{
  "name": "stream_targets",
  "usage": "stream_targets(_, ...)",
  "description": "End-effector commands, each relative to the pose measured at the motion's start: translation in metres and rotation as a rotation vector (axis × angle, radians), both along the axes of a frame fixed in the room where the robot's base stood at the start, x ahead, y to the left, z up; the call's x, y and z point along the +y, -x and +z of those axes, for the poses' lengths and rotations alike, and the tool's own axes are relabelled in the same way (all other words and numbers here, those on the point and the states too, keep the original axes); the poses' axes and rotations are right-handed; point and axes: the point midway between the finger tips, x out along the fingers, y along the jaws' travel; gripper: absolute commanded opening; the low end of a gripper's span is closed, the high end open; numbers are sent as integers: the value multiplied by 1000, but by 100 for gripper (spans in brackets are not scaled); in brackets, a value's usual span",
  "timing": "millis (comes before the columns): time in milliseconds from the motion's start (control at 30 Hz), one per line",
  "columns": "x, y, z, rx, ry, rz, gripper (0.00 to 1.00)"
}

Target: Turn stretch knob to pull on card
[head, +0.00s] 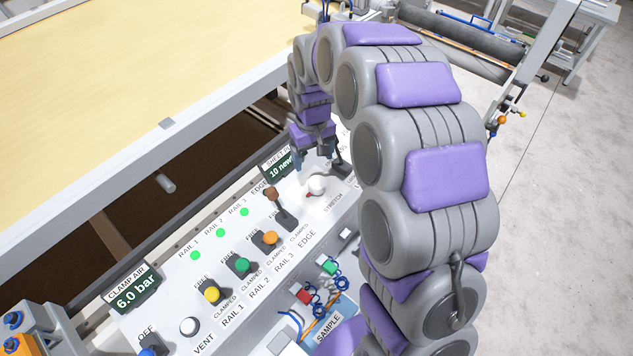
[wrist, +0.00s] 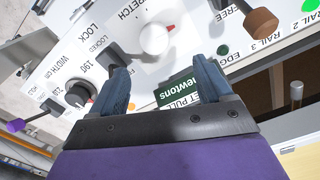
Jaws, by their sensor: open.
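The stretch knob (head: 316,186) is a white round knob with a red mark on the grey control panel (head: 180,262). In the wrist view the knob (wrist: 155,38) sits just beyond my fingertips, beside the STRETCH lettering. My gripper (wrist: 160,68) is open, its two blue fingers apart with nothing between them. In the head view my gripper (head: 311,158) hangs over the panel just behind the knob, partly hidden by my arm. The green sheet-pull display (head: 282,166) reads 10 newtons; it also shows between the fingers in the wrist view (wrist: 175,90).
A brown-topped edge lever (head: 271,194) stands close left of the knob. A black width knob (wrist: 79,94) and lock switch lie on the other side. Orange, green and yellow rail knobs, three lit green lamps and a 6.0 bar display (head: 136,290) line the panel.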

Motion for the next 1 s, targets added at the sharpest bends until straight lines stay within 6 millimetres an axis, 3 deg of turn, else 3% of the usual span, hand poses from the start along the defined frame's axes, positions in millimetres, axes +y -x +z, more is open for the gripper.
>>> stream_targets(200,-10,2,-47,7,-8,-3,79)
stream_targets(500,-5,0,-97,1,-4,-3,79)
stream_targets(700,-2,1,-113,1,-1,-1,79)
stream_targets(1000,-8,1,-114,1,-7,-3,79)
